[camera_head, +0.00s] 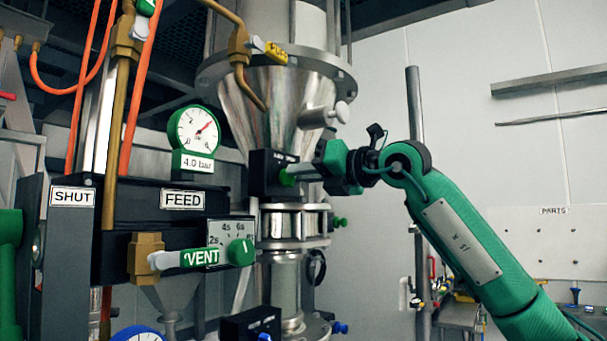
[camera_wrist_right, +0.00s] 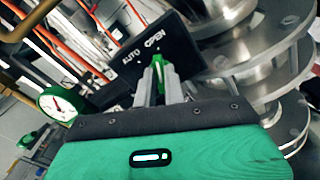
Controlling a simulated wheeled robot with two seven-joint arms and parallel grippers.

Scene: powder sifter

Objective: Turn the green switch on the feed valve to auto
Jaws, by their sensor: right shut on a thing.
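The feed valve's black switch box (camera_head: 265,165) is mounted on the steel column below the cone. Its green switch (camera_head: 286,179) sticks out of the front. My right gripper (camera_head: 292,172) comes in from the right and is shut on this switch. In the right wrist view the box (camera_wrist_right: 185,48) carries the words AUTO and OPEN. The green switch (camera_wrist_right: 158,62) shows between the two fingertips (camera_wrist_right: 157,80) there. The fingers hide much of the switch, so I cannot tell which word it points to. My left gripper is not in view.
A pressure gauge (camera_head: 194,131) on a 4.0 bar plate, a FEED label (camera_head: 183,200) and a green VENT handle (camera_head: 200,258) are to the left. A yellow-tagged handle (camera_head: 275,52) is above. Another black box (camera_head: 250,325) is below.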

